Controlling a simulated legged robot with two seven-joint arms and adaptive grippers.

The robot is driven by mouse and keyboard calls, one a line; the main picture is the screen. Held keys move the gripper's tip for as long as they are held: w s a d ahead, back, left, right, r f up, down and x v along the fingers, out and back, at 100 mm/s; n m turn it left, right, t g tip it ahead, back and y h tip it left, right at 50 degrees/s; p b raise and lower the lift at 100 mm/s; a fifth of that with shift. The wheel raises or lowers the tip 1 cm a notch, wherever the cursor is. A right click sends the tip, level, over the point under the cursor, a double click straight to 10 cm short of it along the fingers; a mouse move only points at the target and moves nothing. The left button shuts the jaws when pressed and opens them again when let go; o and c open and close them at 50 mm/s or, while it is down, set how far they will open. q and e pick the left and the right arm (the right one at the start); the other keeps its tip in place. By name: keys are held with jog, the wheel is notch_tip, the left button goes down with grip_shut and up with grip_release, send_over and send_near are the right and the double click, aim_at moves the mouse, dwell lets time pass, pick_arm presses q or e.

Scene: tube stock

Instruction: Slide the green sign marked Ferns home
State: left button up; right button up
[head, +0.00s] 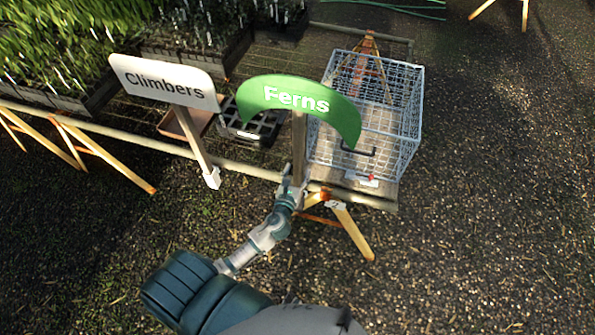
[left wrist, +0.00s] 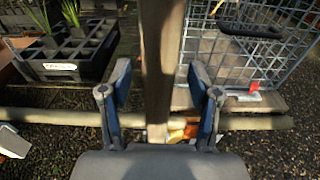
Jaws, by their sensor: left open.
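The green sign marked Ferns (head: 298,98) stands on a wooden post (head: 299,140) at the front edge of the slatted bench, tilted slightly in the head view. My left gripper (head: 296,178) is at the lower part of that post. In the left wrist view the post (left wrist: 163,50) runs between the two open blue-padded fingers (left wrist: 158,88), with a visible gap on each side. The lower end of the post is partly hidden by my gripper. My right gripper is in neither view.
A white Climbers sign (head: 165,83) stands to the left. A wire basket (head: 408,120) sits on the bench just right of the post. A small white piece with a red part (head: 362,180) is at the front edge. A black tray (head: 240,125) is behind.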

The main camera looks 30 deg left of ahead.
pick_arm(q)
jog(key=f+v, duration=0.1)
jog(key=v, duration=1)
jog(key=shift+s+r, duration=0.4)
jog(key=shift+r, duration=0.15)
jog(key=s+f+n+g+h, duration=0.1)
jog(key=s+f+n+g, duration=0.2)
jog(key=f, duration=0.8)
jog(key=s+f+n+g, duration=0.2)
jog(key=f+n, duration=0.3)
jog(key=f, duration=0.5)
jog(key=s+f+n+g+h, duration=0.1)
jog(key=s+f+n+g, duration=0.2)
jog(key=f, duration=0.8)
jog(key=s+d+f+n+g+h, duration=0.1)
jog(key=s+f+n+g, duration=0.2)
jog(key=s+f+n, duration=0.7)
jog(key=s+d+f+n+g+h, duration=0.1)
jog(key=s+f+n+g, duration=0.3)
jog(key=s+f+n, duration=0.5)
jog(key=s+d+f, duration=0.1)
jog(key=s, duration=0.7)
jog(key=shift+n+g, duration=0.3)
jog(key=shift+n, duration=0.1)
jog(key=shift+d, duration=0.1)
